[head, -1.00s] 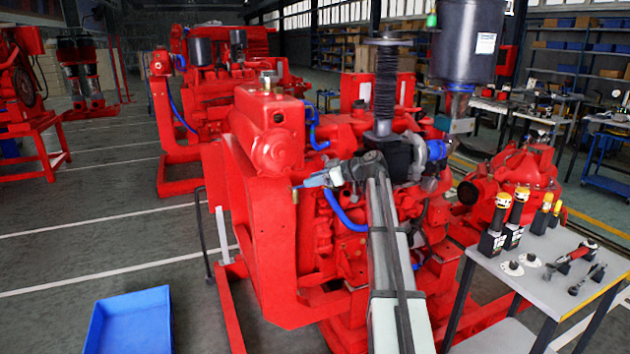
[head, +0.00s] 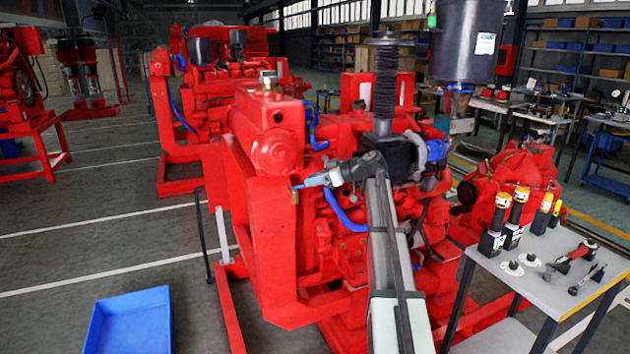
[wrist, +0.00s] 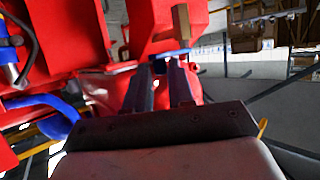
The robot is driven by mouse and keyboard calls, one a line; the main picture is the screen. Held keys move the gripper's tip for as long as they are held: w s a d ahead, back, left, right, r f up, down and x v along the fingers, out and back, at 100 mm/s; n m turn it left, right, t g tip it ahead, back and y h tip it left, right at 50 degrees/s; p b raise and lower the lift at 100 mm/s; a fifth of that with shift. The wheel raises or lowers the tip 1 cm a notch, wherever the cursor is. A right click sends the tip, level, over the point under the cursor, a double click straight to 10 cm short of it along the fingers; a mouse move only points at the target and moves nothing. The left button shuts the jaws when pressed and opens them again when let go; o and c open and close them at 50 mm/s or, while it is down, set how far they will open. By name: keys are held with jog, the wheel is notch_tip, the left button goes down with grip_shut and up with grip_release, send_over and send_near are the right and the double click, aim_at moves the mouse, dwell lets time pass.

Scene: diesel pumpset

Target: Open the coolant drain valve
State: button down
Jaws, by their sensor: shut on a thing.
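The coolant drain valve is a small brass body (head: 295,198) with a blue handle (head: 299,187), on the near side of the red engine below the round end of the red tank. In the wrist view the brass body (wrist: 181,25) is at the top, with the blue handle (wrist: 172,53) across its end. My gripper (head: 306,184) reaches the handle from the right. In the wrist view its two fingers (wrist: 165,64) meet the handle at their tips and are shut on it. The fingertips partly hide the handle.
The red engine (head: 262,190) and its frame stand close around the gripper. A blue hose (head: 343,212) runs just below the gripper. A blue tray (head: 130,322) lies on the floor at the front left. A tool table (head: 545,262) stands at the right.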

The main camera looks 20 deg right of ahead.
aim_at(296, 191)
jog(key=s+a+m+h, duration=0.2)
jog(key=a+m+h, duration=0.2)
jog(key=m+h, duration=0.5)
jog(key=s+a+m+h, duration=0.2)
jog(key=a+m+h, duration=0.2)
jog(key=m+h, duration=0.4)
jog(key=shift+s+m+h, duration=0.3)
jog(key=shift+m+h, duration=0.1)
jog(key=shift+h, duration=0.5)
jog(key=shift+a+f, duration=0.1)
jog(key=shift+s, duration=0.1)
dwell(0.4)
jog(key=c, duration=1.1)
grip_release()
jog(key=shift+f, duration=0.1)
jog(key=shift+r, duration=0.2)
jog(key=v, duration=1.3)
jog(key=shift+a, duration=0.35)
jog(key=shift+s, duration=0.1)
